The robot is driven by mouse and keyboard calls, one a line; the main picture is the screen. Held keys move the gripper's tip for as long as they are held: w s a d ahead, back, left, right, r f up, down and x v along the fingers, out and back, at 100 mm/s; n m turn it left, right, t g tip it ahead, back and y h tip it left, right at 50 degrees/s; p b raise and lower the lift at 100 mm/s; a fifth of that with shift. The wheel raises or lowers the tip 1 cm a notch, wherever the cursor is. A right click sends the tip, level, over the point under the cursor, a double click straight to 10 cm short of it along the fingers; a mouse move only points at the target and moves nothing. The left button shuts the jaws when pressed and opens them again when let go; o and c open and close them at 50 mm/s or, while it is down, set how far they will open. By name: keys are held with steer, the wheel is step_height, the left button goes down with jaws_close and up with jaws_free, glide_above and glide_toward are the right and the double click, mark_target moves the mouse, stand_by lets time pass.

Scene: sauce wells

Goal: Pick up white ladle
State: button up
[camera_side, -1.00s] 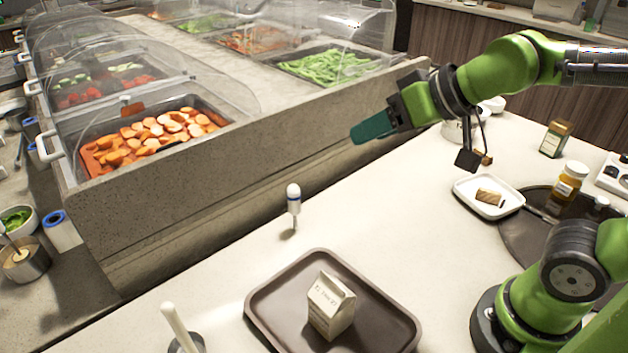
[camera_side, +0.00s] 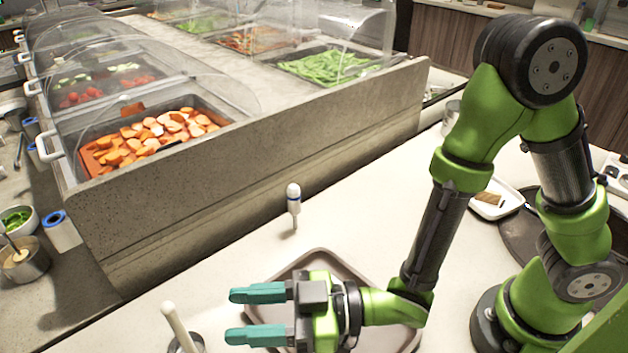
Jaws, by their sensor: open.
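A white handle (camera_side: 178,325), which looks like the white ladle, leans out of a small round well (camera_side: 187,343) at the bottom left of the side view. Its lower end is hidden in the well. My gripper (camera_side: 238,316) is open and empty, with its two teal fingers pointing left toward the handle. The fingertips are to the right of the handle and apart from it in the picture. The gap in depth is hard to tell.
A small white-and-blue bottle-like item (camera_side: 294,199) stands behind the tray. The food counter (camera_side: 240,165) rises at the back. A white dish (camera_side: 488,207) sits at the right.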

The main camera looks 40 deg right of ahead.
mark_target(183, 329)
steer(key=w+a+f, duration=0.2)
steer(key=a, duration=0.1)
steer(key=w+a+f, duration=0.1)
steer(key=w+a, duration=0.1)
steer(key=shift+a, duration=0.15)
steer(key=x, duration=0.5)
steer(key=shift+w, duration=0.3)
jaws_close()
